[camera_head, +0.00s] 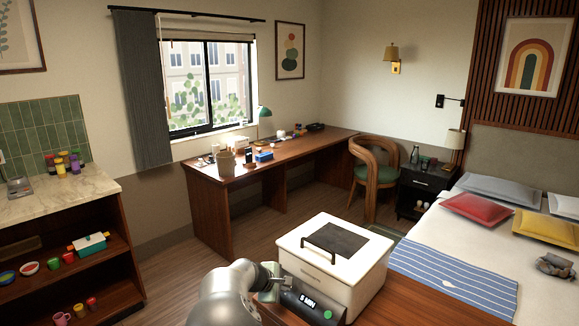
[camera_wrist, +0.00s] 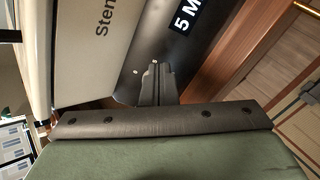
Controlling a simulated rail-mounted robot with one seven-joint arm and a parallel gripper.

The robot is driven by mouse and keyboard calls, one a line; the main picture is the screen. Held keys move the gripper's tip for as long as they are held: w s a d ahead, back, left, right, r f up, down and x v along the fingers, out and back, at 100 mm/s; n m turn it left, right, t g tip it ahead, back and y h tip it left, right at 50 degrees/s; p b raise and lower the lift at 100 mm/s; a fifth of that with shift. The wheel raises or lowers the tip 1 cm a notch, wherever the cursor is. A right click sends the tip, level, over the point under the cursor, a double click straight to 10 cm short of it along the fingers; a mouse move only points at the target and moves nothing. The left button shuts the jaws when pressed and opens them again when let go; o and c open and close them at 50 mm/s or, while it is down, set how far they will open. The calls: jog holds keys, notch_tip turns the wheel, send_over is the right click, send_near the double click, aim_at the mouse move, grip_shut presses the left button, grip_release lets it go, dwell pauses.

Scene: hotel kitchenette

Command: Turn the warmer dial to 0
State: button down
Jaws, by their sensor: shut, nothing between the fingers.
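The warmer looks to be the white box (camera_head: 333,262) with a dark top plate, standing on the wooden surface at the front. In the wrist view the dark panel (camera_wrist: 190,45) shows part of the "5 M" text and two small white dots. My gripper (camera_wrist: 155,68) is shut and empty, its fingertips at or just in front of the panel beside the dots. I cannot tell whether they touch. I cannot make out a dial; the fingers may hide it.
The bed (camera_head: 545,283) with a striped blue runner (camera_head: 450,280) lies right of the box. A chair (camera_head: 373,175) and a long desk (camera_head: 218,182) stand behind. A shelf unit (camera_head: 100,215) is at left. Open floor lies between it and the box.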

jog(key=shift+w+r+b, duration=0.1)
jog(key=shift+w+b, duration=0.1)
jog(key=shift+b, duration=0.1)
jog(key=shift+w+r+b, duration=0.35)
jog(key=shift+w+b, duration=0.1)
jog(key=shift+w, duration=0.05)
jog(key=shift+r, duration=0.1)
jog(key=shift+d+r, duration=0.2)
jog(key=shift+d, duration=0.15)
jog(key=p+v, duration=0.1)
jog(key=v, duration=0.5)
dwell(0.3)
